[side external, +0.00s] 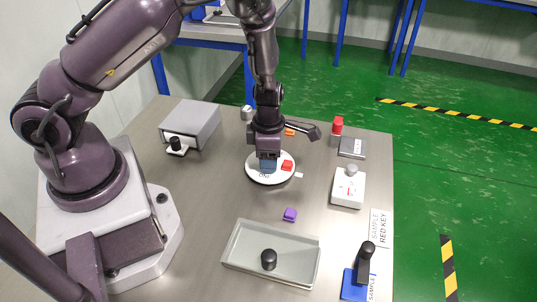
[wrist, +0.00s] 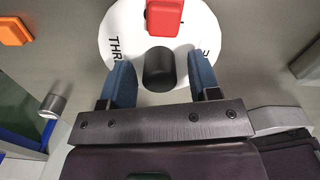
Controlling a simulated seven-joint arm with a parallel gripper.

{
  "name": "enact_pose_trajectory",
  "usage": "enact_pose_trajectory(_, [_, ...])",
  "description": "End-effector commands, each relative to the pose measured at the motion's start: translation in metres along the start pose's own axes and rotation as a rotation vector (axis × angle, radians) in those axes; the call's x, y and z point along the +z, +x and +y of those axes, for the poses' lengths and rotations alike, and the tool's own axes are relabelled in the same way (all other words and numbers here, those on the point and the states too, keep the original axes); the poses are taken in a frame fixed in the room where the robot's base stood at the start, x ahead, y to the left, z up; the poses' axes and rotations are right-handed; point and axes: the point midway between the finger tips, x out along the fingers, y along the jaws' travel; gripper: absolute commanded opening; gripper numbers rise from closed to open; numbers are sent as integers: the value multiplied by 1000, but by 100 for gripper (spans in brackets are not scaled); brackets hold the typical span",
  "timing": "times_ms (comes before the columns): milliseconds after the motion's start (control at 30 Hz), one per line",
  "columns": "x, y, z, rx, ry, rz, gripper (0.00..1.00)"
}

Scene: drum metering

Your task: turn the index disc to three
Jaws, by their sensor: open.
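The white index disc (side external: 283,178) lies flat on the metal table under my gripper (side external: 268,166). Dark lettering shows on its near part, seemingly "ONE". In the wrist view the disc (wrist: 128,58) shows part of the word "THR" at its left, with other lettering cut off at its right. A dark round knob (wrist: 159,70) stands on the disc, between the two blue fingers of my gripper (wrist: 162,76). The fingers are apart, with a gap on each side of the knob. A red block (wrist: 164,17) sits on the disc beyond the knob; it also shows in the side view (side external: 287,166).
A small white marker (side external: 298,175) lies at the disc's right edge. A purple cube (side external: 290,214) and grey tray (side external: 232,254) are nearer. A grey box (side external: 194,118) is left; a white switch box (side external: 348,190) is right. An orange piece (wrist: 14,31) lies nearby.

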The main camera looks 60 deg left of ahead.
Motion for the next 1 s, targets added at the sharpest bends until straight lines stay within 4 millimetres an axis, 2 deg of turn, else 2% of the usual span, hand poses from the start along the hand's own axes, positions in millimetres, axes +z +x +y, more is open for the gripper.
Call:
enact_pose_trajectory(100, [0, 0, 0, 0, 0, 0, 54])
enact_pose_trajectory(300, [0, 0, 0, 0, 0, 0, 8])
enact_pose_trajectory(667, [0, -1, 0, -1, 23, 0, 7])
enact_pose_trajectory(1000, [0, -1, 0, -2, 142, 1, 7])
